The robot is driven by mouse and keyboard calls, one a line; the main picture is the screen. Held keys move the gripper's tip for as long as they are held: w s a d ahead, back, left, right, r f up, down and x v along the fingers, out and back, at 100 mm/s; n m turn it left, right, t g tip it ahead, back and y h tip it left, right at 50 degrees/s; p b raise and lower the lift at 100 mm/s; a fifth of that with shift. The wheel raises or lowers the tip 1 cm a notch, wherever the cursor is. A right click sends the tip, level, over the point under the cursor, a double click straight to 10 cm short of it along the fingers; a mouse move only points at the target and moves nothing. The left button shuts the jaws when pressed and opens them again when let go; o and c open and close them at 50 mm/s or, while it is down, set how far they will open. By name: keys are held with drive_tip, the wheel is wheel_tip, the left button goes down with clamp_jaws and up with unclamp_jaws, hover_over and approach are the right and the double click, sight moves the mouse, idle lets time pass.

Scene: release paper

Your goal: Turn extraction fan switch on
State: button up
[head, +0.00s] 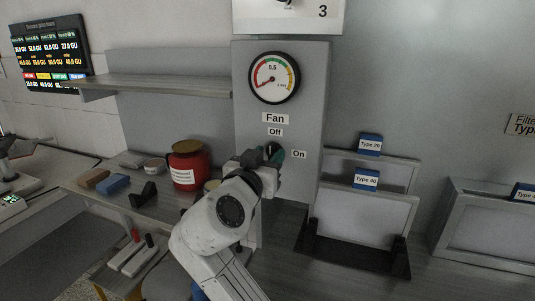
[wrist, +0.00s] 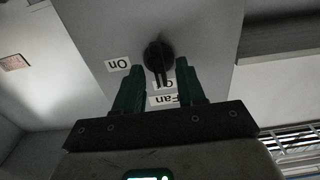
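The fan switch is a dark round knob (wrist: 157,52) on a grey panel (head: 311,95). In the wrist view, which is upside down, its pointer extends over the "Off" label (wrist: 158,86). The "On" label (head: 299,154) is to the right of the knob in the head view. My gripper (wrist: 161,72) is open, with its green fingers on either side of the knob's pointer and a gap visible on both sides. In the head view my gripper (head: 271,154) is up at the panel and largely covers the knob.
A round gauge (head: 274,78) is above the "Fan" label. A shelf (head: 155,86) juts out at left. A red container (head: 187,165) stands on the bench left of my arm. Framed filters (head: 362,222) stand in a black rack to the right.

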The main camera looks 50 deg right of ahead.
drive_tip(key=shift+d, duration=0.1)
clamp_jaws()
idle(0.3)
